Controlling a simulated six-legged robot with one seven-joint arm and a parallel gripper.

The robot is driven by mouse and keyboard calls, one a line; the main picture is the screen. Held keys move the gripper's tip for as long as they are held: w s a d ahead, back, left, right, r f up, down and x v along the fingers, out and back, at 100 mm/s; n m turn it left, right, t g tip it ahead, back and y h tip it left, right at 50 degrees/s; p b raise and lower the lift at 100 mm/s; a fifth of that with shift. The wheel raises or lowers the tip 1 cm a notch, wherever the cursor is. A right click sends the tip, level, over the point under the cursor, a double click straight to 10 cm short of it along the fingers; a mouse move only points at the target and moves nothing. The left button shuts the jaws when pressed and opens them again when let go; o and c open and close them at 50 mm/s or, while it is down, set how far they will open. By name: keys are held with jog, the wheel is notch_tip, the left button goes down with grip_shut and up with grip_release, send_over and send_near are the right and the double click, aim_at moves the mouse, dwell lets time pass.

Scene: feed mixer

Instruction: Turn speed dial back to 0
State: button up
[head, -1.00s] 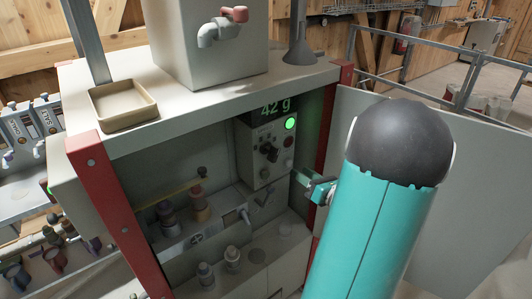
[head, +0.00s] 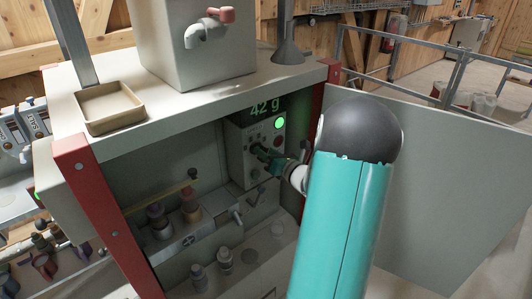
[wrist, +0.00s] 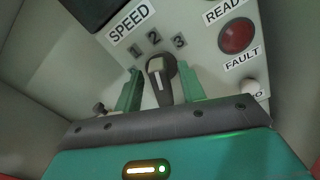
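The speed dial (wrist: 162,80) is a black knob with a white mark, below the SPEED label (wrist: 129,22) and the numbers 1, 2 and 3. Its upper end points up toward the numbers, roughly at 2. No 0 mark is visible. My gripper (wrist: 160,90) is open, with one green finger on each side of the knob; a narrow gap shows at the left finger, and contact at the right is unclear. In the head view my gripper (head: 264,156) is at the control panel (head: 236,152) and mostly covers the dial.
A red FAULT light (wrist: 236,36) is right of the dial. A small white knob (wrist: 252,86) sits below it. In the head view a green light (head: 280,123) and a "42 g" display (head: 265,108) are above. The open door (head: 440,190) stands right of my arm.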

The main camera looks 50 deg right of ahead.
jog(key=shift+w, duration=0.25)
jog(key=shift+c, duration=0.2)
grip_shut()
